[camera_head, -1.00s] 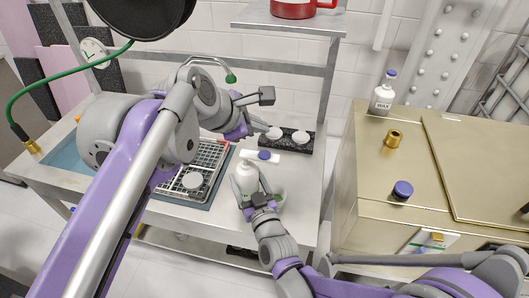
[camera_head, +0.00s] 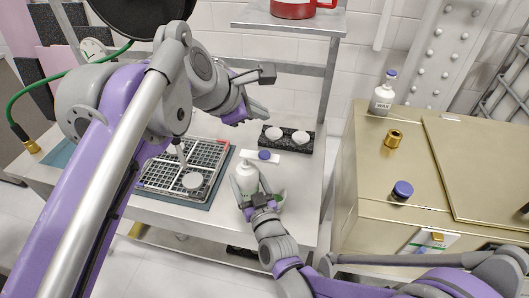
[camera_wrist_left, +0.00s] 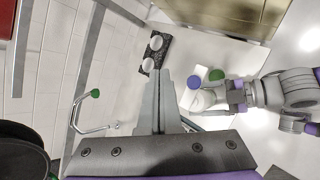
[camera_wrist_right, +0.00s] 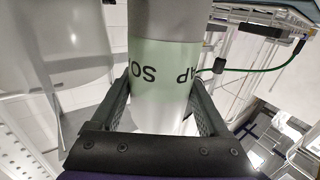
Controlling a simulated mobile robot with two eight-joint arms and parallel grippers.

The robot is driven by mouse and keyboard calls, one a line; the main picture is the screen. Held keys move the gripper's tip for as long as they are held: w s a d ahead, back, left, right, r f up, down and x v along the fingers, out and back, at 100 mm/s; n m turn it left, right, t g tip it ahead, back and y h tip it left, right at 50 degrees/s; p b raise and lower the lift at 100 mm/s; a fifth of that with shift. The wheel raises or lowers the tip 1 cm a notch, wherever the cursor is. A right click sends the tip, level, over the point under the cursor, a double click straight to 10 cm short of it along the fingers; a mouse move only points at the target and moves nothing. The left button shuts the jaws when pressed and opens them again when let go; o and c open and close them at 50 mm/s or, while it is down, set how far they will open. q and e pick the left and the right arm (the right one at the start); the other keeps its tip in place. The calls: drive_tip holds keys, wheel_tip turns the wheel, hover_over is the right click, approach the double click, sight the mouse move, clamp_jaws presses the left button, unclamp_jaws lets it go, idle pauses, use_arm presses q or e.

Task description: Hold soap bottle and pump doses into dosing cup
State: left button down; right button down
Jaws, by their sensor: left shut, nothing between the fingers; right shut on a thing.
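The soap bottle (camera_head: 246,174) stands upright and white on the bench in the head view. My right gripper (camera_head: 250,192) is shut around its body. In the right wrist view the bottle's pale green label (camera_wrist_right: 163,70) shows between both fingers. My left gripper (camera_head: 259,111) is shut and empty, behind and above the bottle; its closed fingers (camera_wrist_left: 160,100) show in the left wrist view. A small green round thing (camera_head: 279,198) sits right of my right gripper; I cannot tell whether it is the dosing cup. A blue disc (camera_head: 264,155) lies by a white plate behind the bottle.
A black holder (camera_head: 286,143) with two white round pieces stands behind the bottle. A gridded rack (camera_head: 160,178) with a white disc lies left. A brass-coloured cabinet (camera_head: 344,215) stands right, bearing a white bottle (camera_head: 382,97). A bent faucet (camera_wrist_left: 94,115) stands near my left gripper.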

sight(264, 152)
use_arm(q)
drive_tip(key=shift+f, duration=4.35)
drive_tip(key=shift+f, duration=0.1)
drive_tip(key=shift+f, duration=0.3)
drive_tip(key=shift+f, duration=0.95)
drive_tip(key=shift+r, duration=1.35)
drive_tip(key=shift+r, duration=0.1)
drive_tip(key=shift+r, duration=2.45)
